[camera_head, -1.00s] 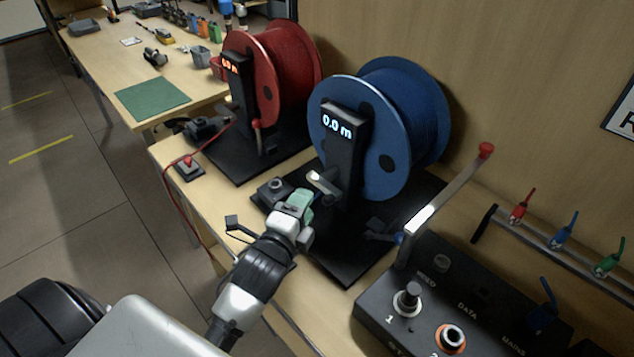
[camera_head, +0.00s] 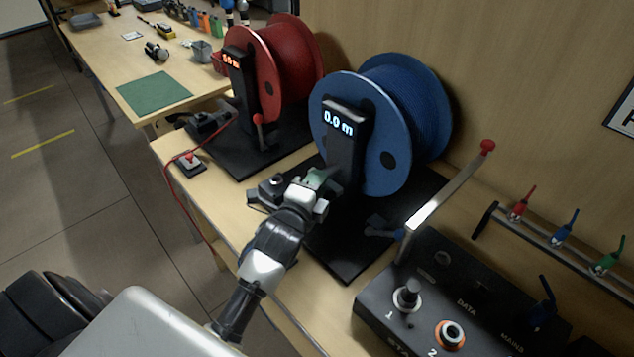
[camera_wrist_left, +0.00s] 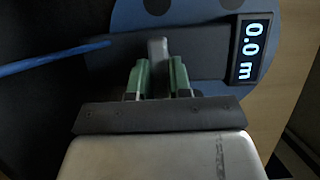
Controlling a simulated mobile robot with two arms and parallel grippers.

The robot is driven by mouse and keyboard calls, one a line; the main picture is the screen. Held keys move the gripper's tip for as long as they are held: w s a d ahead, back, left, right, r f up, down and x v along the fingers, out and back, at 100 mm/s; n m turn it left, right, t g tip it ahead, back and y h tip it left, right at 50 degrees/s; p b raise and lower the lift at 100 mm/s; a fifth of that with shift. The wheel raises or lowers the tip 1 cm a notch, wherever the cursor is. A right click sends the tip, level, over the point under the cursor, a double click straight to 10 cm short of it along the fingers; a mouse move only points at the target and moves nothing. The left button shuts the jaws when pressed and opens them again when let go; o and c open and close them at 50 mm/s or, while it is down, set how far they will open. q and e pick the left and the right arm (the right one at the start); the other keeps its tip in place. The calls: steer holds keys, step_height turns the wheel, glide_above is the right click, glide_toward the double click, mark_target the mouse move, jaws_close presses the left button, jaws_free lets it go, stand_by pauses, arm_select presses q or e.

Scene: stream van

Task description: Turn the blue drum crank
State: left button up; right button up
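The blue drum (camera_head: 420,100) stands on a black stand (camera_head: 345,145) whose display reads 0.0 m. The drum's crank handle is hidden behind my left gripper (camera_head: 320,178) in the head view. In the left wrist view, a pale grey crank handle (camera_wrist_left: 158,52) stands between the two green fingertips of my left gripper (camera_wrist_left: 160,72). The fingers are apart, one on each side of the handle's near end. I cannot tell whether they touch it. The blue drum (camera_wrist_left: 205,12) and display (camera_wrist_left: 252,48) show behind. My right gripper is not in view.
A red drum (camera_head: 295,70) on its own stand is behind to the left. A black control box (camera_head: 440,300) and a metal lever with a red knob (camera_head: 487,147) are at the right. A red button box (camera_head: 190,163) lies near the table's left edge.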

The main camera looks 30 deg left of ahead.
arm_select(q)
jaws_close()
steer(key=shift+w+a+r+n+g+h+p, duration=0.1)
steer(key=shift+n+g+h+p, duration=0.8)
steer(key=shift+n+p, duration=1.6)
steer(key=shift+s+a+r+n+g+h+p, duration=0.15)
steer(key=shift+n+g+h+p, duration=0.75)
steer(key=shift+n+p, duration=1.5)
steer(key=shift+w+a+r+n+g+h+p, duration=0.15)
steer(key=shift+n+g+h+p, duration=0.75)
steer(key=shift+n+p, duration=1.6)
steer(key=shift+d+f+m+p, duration=0.1)
steer(key=shift+m+p, duration=0.5)
steer(key=shift+p, duration=0.05)
steer(key=o, duration=0.8)
jaws_free()
